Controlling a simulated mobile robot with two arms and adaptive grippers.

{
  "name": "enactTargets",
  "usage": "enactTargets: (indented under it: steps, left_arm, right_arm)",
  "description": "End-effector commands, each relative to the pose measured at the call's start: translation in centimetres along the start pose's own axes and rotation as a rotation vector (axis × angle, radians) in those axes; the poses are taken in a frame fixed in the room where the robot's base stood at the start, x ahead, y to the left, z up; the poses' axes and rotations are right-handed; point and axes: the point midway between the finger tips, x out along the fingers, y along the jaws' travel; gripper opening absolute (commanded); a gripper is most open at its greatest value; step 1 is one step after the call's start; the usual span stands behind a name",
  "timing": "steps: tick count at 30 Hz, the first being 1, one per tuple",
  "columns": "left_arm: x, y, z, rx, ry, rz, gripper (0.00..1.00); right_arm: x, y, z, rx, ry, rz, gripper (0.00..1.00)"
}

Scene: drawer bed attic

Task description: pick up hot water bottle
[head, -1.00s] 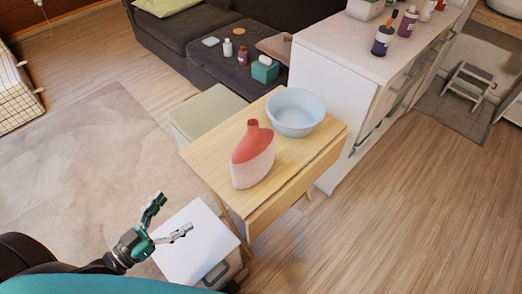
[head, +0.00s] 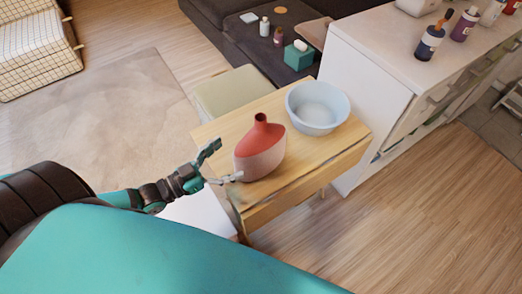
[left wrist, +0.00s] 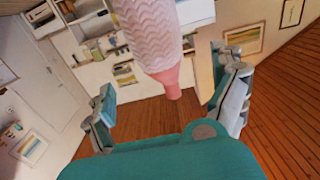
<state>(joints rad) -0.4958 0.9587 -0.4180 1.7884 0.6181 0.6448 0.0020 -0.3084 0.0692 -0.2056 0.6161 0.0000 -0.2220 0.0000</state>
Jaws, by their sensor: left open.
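The hot water bottle (head: 260,150) has a red top and neck and a paler pink lower part. It stands on the wooden table, near its left front side. My left gripper (head: 222,163) is open just to the left of the bottle, with its fingers pointing at it. In the left wrist view the bottle (left wrist: 155,35) shows between and beyond the open fingers of the gripper (left wrist: 172,95), with its neck towards the picture's middle. The fingers do not appear to hold it. My right gripper is out of view.
A pale blue basin (head: 317,108) stands on the wooden table (head: 221,128) behind and right of the bottle. A white cabinet (head: 378,62) with bottles on top stands to the right. A beige stool (head: 233,92) is behind the table, and a white box (head: 205,212) is below the gripper.

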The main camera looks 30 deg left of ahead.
Motion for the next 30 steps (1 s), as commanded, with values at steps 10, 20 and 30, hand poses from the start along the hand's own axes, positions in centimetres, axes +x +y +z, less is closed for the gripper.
enactTargets:
  steps: [10,20,30]
  left_arm:
    - [4.7,0.0,0.0,0.000,0.001,0.000,0.95]
    - [8.8,-0.3,0.0,0.001,0.003,-0.001,0.95]
    - [9.9,-0.2,0.1,0.000,-0.001,0.000,0.95]
  right_arm:
    - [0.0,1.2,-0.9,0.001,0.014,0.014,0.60]
    - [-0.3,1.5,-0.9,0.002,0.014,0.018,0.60]
    - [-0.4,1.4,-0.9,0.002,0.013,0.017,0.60]
